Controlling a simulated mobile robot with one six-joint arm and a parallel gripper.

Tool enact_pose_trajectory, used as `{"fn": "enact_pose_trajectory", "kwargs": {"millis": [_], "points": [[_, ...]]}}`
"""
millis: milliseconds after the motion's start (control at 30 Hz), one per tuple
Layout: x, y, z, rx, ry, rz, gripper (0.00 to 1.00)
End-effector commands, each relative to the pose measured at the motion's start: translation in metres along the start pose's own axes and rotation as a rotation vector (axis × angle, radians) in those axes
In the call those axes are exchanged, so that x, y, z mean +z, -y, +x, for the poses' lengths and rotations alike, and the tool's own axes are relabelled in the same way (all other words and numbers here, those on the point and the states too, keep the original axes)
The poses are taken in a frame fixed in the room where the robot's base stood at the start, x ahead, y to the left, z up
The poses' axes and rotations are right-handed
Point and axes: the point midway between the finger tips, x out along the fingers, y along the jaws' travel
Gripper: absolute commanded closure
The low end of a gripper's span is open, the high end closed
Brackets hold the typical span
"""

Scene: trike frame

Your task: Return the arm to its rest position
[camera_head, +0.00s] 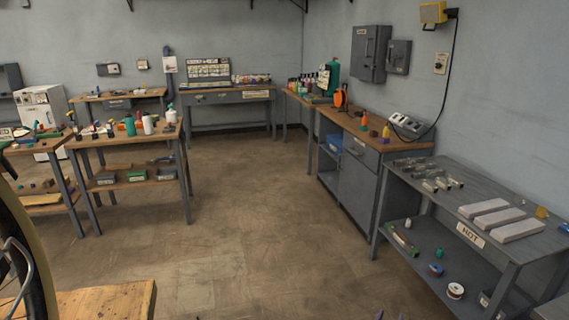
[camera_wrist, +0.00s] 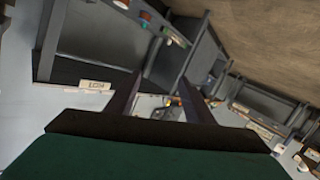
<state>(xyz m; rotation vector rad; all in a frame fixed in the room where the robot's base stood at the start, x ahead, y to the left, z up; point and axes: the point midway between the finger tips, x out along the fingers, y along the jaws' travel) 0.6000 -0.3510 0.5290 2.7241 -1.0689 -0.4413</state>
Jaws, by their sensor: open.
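My gripper (camera_wrist: 156,88) shows in the wrist view as two dark fingers standing apart, with nothing between them. A wide dark band and a green surface fill the bottom of that view. The wrist view is tilted and nearly upside down, and it looks toward the grey bench with the HOT label (camera_wrist: 95,87). My arm and gripper cannot be clearly made out in the head view. The fingers touch nothing that I can see.
The grey HOT bench (camera_head: 405,181) stands at the right with pale blocks (camera_head: 491,212) on top. A wooden-topped cabinet (camera_head: 358,184) adjoins it. Wooden workbenches (camera_head: 124,141) stand at the left. A wheel (camera_head: 20,250) and wooden top (camera_head: 105,300) are close at lower left. The middle floor is clear.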

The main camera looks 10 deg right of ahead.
Motion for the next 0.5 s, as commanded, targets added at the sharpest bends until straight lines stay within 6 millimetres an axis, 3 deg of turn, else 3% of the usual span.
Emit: {"fn": "enact_pose_trajectory", "kwargs": {"millis": [33, 200, 400, 500], "points": [[-0.001, 0.024, -0.008, -0.058, 0.015, -0.012, 0.52], [0.012, 0.1, -0.038, -0.253, 0.094, -0.051, 0.52], [0.04, 0.18, -0.092, -0.482, 0.225, -0.115, 0.52], [0.058, 0.211, -0.124, -0.586, 0.308, -0.154, 0.52]]}}
